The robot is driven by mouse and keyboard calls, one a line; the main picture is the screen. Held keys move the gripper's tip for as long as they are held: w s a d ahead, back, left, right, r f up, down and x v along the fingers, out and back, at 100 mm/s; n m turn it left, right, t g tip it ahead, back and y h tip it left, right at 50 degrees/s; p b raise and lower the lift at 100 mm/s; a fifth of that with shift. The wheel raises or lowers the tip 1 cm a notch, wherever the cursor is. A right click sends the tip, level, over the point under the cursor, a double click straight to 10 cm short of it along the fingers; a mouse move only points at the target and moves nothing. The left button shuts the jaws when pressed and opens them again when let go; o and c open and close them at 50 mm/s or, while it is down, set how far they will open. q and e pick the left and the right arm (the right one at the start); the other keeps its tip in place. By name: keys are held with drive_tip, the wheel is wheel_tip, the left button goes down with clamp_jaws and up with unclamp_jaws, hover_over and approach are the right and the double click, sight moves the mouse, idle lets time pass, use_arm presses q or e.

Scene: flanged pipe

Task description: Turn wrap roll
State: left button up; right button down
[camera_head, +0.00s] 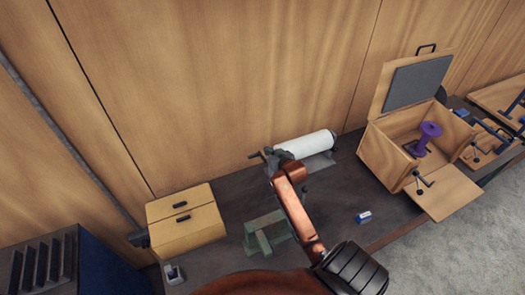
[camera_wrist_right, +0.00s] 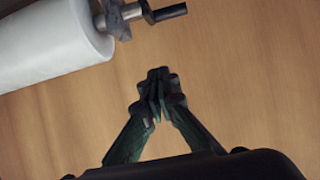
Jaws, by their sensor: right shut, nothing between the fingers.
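The white wrap roll (camera_head: 308,144) lies on its holder near the back of the dark bench, against the wooden wall. Its crank handle (camera_head: 257,154) sticks out at the left end. In the right wrist view the roll (camera_wrist_right: 50,42) fills the upper left, and the crank with its dark grip (camera_wrist_right: 168,12) shows at the top edge. My right gripper (camera_head: 274,158) is close to the crank end of the roll. In the right wrist view its fingertips (camera_wrist_right: 160,78) are together and empty, apart from the roll and the crank. My left gripper is not in view.
A wooden drawer box (camera_head: 186,222) stands at the left. A green frame (camera_head: 265,235) sits on the bench below the roll. An open wooden box (camera_head: 395,150) with a purple spool (camera_head: 428,134) is at the right. A small blue-and-white item (camera_head: 363,217) lies between.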

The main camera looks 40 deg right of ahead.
drive_tip(key=p+x, duration=0.1)
drive_tip(key=x, duration=0.3)
drive_tip(key=shift+w, duration=0.3)
hover_over(261, 154)
drive_tip(key=f, duration=0.1)
drive_tip(key=w+f, duration=0.1)
drive_tip(key=shift+d+f+p, duration=0.1)
drive_tip(key=shift+f+p, duration=0.2)
drive_tip(key=shift+p, duration=0.05)
drive_tip(key=f, duration=0.1)
drive_tip(key=s+f+p, duration=0.1)
drive_tip(key=shift+f, duration=0.35)
drive_tip(key=shift+s+f, duration=0.1)
drive_tip(key=shift+f, duration=0.4)
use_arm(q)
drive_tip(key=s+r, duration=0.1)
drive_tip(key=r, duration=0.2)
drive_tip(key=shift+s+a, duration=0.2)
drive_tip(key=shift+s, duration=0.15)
use_arm(e)
drive_tip(key=shift+a+f, duration=0.15)
drive_tip(key=shift+a, duration=0.05)
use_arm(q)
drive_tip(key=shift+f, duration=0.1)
